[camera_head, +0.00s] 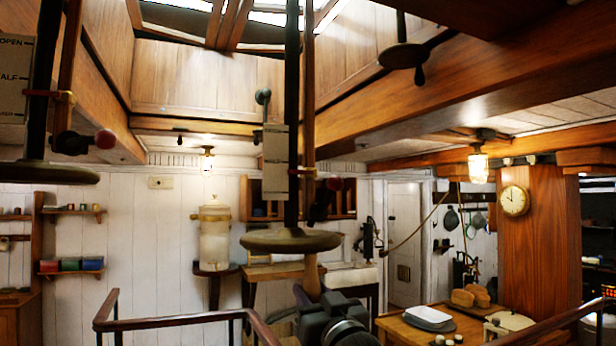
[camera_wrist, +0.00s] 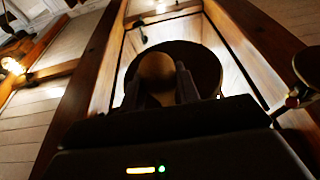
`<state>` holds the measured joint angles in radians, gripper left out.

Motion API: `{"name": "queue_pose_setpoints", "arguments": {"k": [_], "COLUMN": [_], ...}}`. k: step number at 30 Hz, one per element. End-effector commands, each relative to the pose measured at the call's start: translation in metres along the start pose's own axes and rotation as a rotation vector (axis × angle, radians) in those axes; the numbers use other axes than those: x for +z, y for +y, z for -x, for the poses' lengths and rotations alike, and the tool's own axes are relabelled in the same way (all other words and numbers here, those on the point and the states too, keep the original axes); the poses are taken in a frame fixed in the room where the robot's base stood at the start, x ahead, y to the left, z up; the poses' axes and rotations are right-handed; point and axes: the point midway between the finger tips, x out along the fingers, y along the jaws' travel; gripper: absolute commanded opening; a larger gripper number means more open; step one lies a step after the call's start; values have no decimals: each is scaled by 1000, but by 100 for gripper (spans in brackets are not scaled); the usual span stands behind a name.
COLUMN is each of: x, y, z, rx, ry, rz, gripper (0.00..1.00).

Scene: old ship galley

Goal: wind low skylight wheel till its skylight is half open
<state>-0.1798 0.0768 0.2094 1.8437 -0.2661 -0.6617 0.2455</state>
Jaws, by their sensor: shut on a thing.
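A dark round wheel (camera_head: 268,241) hangs level at the foot of a vertical shaft (camera_head: 292,120) in the middle of the head view. A wooden handle (camera_head: 311,272) points down from its right part. My gripper (camera_head: 313,294) comes up from below and is shut on this handle. In the wrist view, the handle's tan rounded end (camera_wrist: 157,72) sits between the fingers, with the wheel's underside (camera_wrist: 203,62) behind. A pale plate (camera_head: 275,160) stands beside the shaft; its marks are unreadable. Skylight panes (camera_head: 265,17) show at the top, cut off, so their opening is unclear.
Another wheel (camera_head: 48,173) hangs at left beside a plate (camera_head: 14,80) reading OPEN and HALF. Railings (camera_head: 190,318) and a table with bread (camera_head: 470,296) stand below. A lamp (camera_head: 478,166) hangs at right.

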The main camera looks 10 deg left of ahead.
Motion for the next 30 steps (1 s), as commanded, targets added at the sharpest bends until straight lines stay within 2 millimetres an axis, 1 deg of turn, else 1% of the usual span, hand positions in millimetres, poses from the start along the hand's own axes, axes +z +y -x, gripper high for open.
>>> {"name": "queue_pose_setpoints", "arguments": {"k": [1, 3, 6, 9, 17, 20, 25, 27, 30], "x": [-5, -4, -3, 0, 2, 4, 12, 15, 18], "y": [14, 28, 41, 44, 44, 50, 66, 70, 71], "z": [-5, -11, -16, -17, -18, -27, -53, -58, -60], "rx": [10, 12, 9, 7, 6, 6, 4, 4, 4], "ry": [8, 8, 10, 9, 6, 4, 4, 5, 3], "rz": [3, 3, 3, 2, 1, 0, 1, 1, 1], "gripper": [9, 8, 9, 9, 9, 9, 8, 9, 9]}}
